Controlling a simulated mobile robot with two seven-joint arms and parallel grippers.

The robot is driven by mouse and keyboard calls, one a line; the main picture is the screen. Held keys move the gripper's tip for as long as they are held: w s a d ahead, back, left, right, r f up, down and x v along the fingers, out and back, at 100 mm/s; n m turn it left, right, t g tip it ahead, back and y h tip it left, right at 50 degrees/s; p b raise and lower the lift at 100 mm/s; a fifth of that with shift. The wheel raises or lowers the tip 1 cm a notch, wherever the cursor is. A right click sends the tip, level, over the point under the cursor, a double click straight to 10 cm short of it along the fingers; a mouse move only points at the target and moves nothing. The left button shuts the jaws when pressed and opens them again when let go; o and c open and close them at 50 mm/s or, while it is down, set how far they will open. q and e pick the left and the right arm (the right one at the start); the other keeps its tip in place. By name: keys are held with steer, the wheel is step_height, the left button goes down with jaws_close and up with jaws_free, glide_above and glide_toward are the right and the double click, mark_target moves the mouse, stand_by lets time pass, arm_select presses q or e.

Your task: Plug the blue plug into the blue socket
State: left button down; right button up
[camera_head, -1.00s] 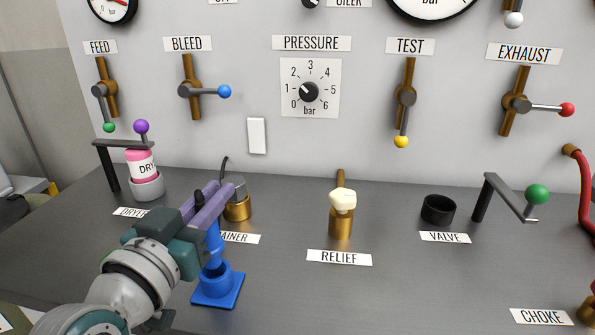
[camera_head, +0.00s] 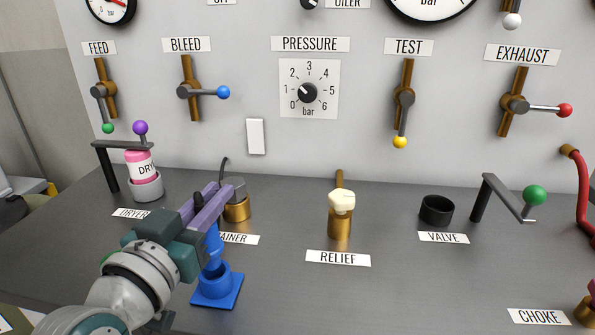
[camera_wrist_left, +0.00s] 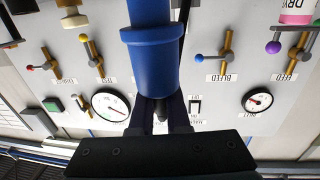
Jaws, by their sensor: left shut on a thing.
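My left gripper (camera_head: 207,207) is shut on the blue plug (camera_head: 213,245). The plug hangs roughly upright below the fingers. The blue socket (camera_head: 215,293), a ring on a square blue base, stands on the bench right under it. The plug's lower end overlaps the socket's ring in the head view; I cannot tell how deep it sits. In the left wrist view the plug (camera_wrist_left: 152,60) is a large blue cylinder with a collar, between the fingers (camera_wrist_left: 160,110). The socket cannot be made out there. My right gripper is not in view.
A brass strainer cup (camera_head: 238,210) stands just behind my left gripper. The pink dryer canister (camera_head: 141,163) is to the left, and the brass relief valve (camera_head: 340,215) to the right. The panel with levers rises behind. The bench front, right of the socket, is clear.

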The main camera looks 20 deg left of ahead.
arm_select(q)
steer(key=shift+f+b, duration=1.8)
steer(key=shift+f, duration=0.3)
steer(key=c, duration=0.8)
jaws_free()
steer(key=shift+s, duration=0.1)
steer(key=s, duration=0.6)
steer(key=s+d, duration=0.1)
steer(key=s, duration=0.2)
steer(key=shift+s+r+p, duration=0.1)
steer(key=shift+s+p, duration=0.25)
steer(key=shift+d, duration=0.1)
